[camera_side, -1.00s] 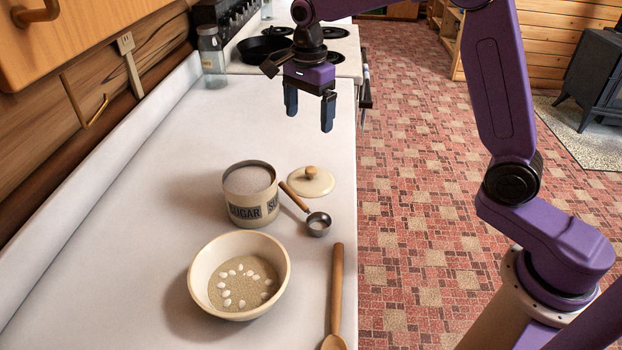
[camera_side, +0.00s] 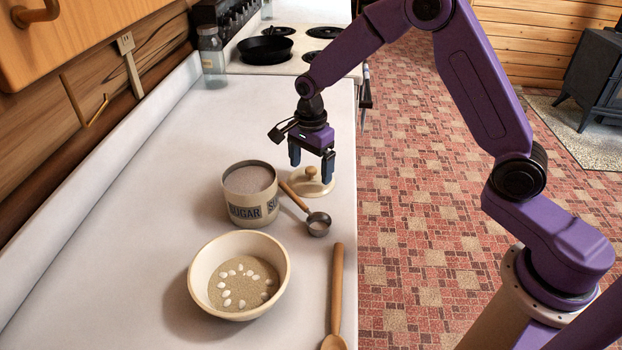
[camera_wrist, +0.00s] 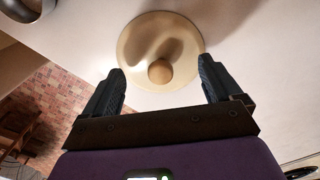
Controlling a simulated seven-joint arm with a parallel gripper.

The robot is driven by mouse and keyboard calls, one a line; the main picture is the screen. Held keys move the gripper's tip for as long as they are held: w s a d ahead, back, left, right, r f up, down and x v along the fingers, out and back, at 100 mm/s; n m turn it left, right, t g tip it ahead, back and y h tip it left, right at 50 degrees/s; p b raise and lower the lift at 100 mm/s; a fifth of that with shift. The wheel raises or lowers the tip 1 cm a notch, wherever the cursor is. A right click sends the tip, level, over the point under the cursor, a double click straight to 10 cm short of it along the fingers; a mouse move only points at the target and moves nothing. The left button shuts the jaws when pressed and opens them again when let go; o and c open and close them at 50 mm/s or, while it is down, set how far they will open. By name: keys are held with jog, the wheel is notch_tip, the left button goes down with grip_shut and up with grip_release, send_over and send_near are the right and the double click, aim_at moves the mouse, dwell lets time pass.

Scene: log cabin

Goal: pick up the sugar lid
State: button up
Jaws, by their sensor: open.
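The sugar lid (camera_side: 318,188) is a cream disc with a round wooden knob, lying flat on the counter behind the scoop in the side view. It also shows in the wrist view (camera_wrist: 138,40), its knob (camera_wrist: 160,71) near the line between my fingertips. My gripper (camera_side: 311,170) is open and empty, pointing down just above the lid, with the knob seen between its fingers. In the wrist view the two fingers (camera_wrist: 161,75) stand apart on either side of the knob. I cannot tell exactly how far the fingertips are above the lid.
The open sugar canister (camera_side: 250,205), full of sugar, stands just left of the lid. A metal scoop (camera_side: 318,223) with a wooden handle lies between them, close to the lid. A bowl (camera_side: 200,285) and wooden spoon (camera_side: 337,290) are nearer. The counter's right edge is close.

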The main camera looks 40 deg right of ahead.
jog(key=shift+f, duration=0.75)
jog(key=shift+c, duration=0.2)
jog(key=c, duration=1.5)
jog(key=shift+s+f, duration=0.1)
grip_shut()
